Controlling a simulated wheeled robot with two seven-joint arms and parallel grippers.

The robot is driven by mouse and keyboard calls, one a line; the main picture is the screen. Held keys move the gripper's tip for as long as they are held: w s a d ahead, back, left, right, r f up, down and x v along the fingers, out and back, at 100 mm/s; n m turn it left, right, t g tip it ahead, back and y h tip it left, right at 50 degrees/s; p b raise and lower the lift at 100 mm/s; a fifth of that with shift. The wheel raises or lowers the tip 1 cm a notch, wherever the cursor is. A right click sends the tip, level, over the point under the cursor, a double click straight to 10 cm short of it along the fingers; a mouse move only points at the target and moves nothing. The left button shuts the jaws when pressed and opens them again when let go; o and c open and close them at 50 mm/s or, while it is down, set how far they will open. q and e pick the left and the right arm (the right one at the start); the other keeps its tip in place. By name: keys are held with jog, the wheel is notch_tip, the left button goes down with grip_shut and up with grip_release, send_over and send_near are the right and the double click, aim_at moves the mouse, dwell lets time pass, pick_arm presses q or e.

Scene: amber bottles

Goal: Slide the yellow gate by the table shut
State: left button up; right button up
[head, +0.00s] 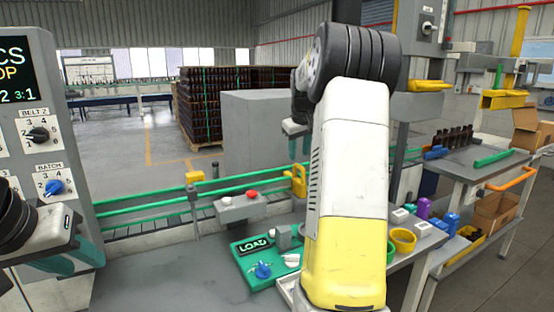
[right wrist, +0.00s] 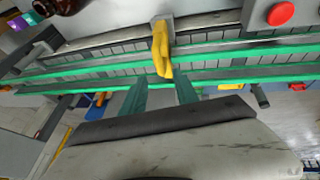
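The yellow gate (head: 297,180) is a small upright yellow piece at the green-railed conveyor behind the table. It also shows in the right wrist view (right wrist: 161,45), beside a grey block and reaching over the near part of the belt. My right gripper (head: 299,148) hangs above the gate in the head view, its teal fingers apart. In the right wrist view the open fingertips (right wrist: 162,82) stand either side of the gate's lower end, with no clear contact. My left gripper (head: 75,262) is at the far left by the control panel; its finger gap is unclear.
A grey box with a red button (head: 252,194) stands at the conveyor, left of the gate. A green LOAD panel (head: 262,262) with knobs lies on the grey table (head: 165,280). A yellow cup (head: 403,240) stands right of my arm. The table's left part is clear.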

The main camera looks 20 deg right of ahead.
jog(key=shift+v, duration=1.4)
